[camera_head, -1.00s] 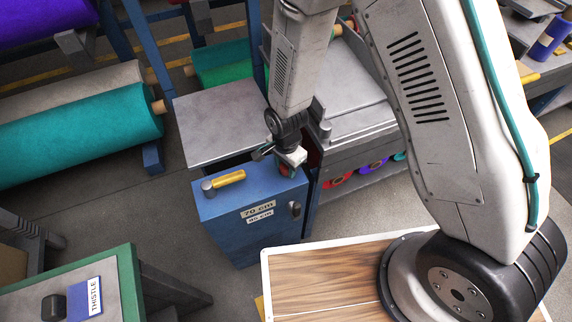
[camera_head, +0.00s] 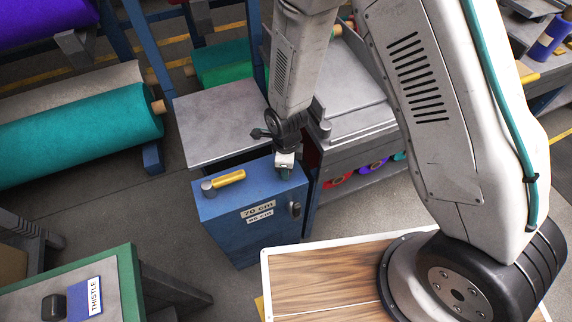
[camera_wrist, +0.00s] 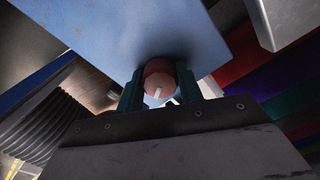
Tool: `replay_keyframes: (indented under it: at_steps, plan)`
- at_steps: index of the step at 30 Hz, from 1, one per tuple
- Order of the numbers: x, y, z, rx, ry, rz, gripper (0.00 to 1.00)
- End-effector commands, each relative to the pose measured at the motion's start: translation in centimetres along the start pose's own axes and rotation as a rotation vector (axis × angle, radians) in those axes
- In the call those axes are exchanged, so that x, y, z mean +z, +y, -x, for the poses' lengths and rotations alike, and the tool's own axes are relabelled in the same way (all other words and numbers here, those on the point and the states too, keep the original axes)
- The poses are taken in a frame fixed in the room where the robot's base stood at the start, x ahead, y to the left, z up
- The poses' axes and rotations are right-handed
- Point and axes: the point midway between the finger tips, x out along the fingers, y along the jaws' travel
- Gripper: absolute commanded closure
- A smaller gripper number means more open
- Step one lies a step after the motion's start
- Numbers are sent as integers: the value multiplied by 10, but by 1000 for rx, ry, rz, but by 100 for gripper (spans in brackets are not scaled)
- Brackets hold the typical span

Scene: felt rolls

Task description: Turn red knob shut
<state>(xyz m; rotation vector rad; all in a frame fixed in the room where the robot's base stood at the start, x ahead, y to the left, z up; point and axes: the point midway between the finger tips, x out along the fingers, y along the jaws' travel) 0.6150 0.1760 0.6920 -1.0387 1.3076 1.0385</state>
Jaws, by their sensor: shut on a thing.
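The red knob (camera_wrist: 156,70) is round, with a white mark on its face. It sits against the blue surface of the cabinet in the wrist view. The blue cabinet (camera_head: 240,238) stands in the middle of the head view. My gripper (camera_wrist: 160,88) is shut on the knob, with one dark teal finger on each side of it. In the head view my gripper (camera_head: 285,171) is at the cabinet's top right corner and hides the knob.
A yellow-handled lever (camera_head: 229,178) lies on the cabinet top, left of my gripper. A grey table top (camera_head: 215,120) is behind the cabinet. A teal felt roll (camera_head: 75,132) is at left. A wood-topped surface (camera_head: 320,278) is in front.

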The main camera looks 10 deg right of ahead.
Motion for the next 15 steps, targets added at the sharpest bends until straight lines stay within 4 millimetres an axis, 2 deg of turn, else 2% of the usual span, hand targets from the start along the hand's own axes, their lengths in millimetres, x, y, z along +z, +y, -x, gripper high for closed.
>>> replay_keyframes:
  at_steps: [6,9,15]
  plan:
    - [0,1,-2,2,2,-329,96]
    - [-1,1,-2,2,2,-429,96]
    - [-1,2,-2,2,3,-472,96]
